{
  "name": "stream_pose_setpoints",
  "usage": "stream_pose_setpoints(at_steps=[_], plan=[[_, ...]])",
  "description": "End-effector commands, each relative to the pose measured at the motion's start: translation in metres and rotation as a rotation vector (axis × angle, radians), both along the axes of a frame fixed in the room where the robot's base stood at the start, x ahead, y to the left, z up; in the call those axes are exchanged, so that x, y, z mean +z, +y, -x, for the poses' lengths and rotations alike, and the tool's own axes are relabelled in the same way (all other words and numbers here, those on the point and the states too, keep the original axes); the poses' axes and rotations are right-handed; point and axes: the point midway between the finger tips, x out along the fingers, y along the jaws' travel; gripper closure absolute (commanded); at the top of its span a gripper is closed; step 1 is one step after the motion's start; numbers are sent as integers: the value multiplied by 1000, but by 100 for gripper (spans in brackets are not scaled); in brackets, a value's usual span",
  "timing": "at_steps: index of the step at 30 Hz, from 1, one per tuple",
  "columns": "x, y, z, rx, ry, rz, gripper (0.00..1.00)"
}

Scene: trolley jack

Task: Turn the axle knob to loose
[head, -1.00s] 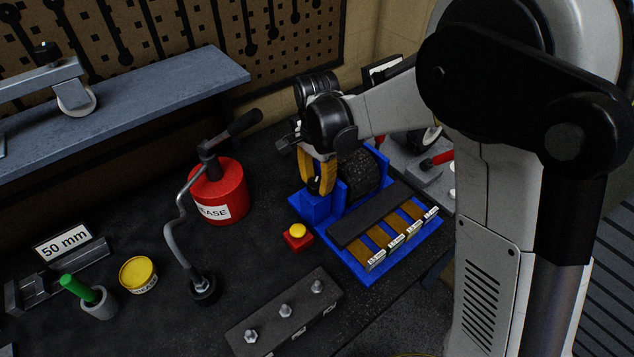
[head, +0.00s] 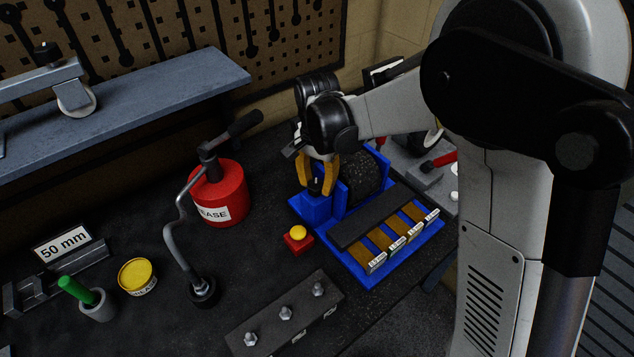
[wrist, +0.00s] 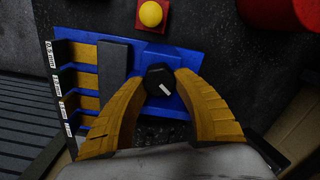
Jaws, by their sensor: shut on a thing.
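The axle knob (wrist: 159,83) is black with a white pointer line and stands on the blue fixture (wrist: 187,62). In the wrist view my gripper (wrist: 160,78) has its two curved yellow fingers on either side of the knob, shut on it. In the head view my gripper (head: 317,183) reaches down over the blue fixture (head: 312,210), and its fingers hide much of the knob. The pointer line lies on a slant in the wrist view. I see no readable loose mark around the knob.
A dark rough wheel (head: 366,174) sits in the fixture beside the fingers. A yellow button on a red base (head: 298,235) is close in front. A red grease can (head: 220,192) stands left. Labelled brown slots (head: 397,238) lie to the right.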

Motion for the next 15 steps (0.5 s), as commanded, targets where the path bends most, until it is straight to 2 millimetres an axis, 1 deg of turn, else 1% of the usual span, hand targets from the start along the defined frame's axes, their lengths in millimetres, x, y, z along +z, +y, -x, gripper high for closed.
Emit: stream_pose_setpoints(at_steps=[1,3,11,15], plan=[[-1,0,1,0,1,0,61],[-1,0,0,0,1,0,40],[0,0,0,-1,0,0,40],[7,0,0,-1,0,0,40]])
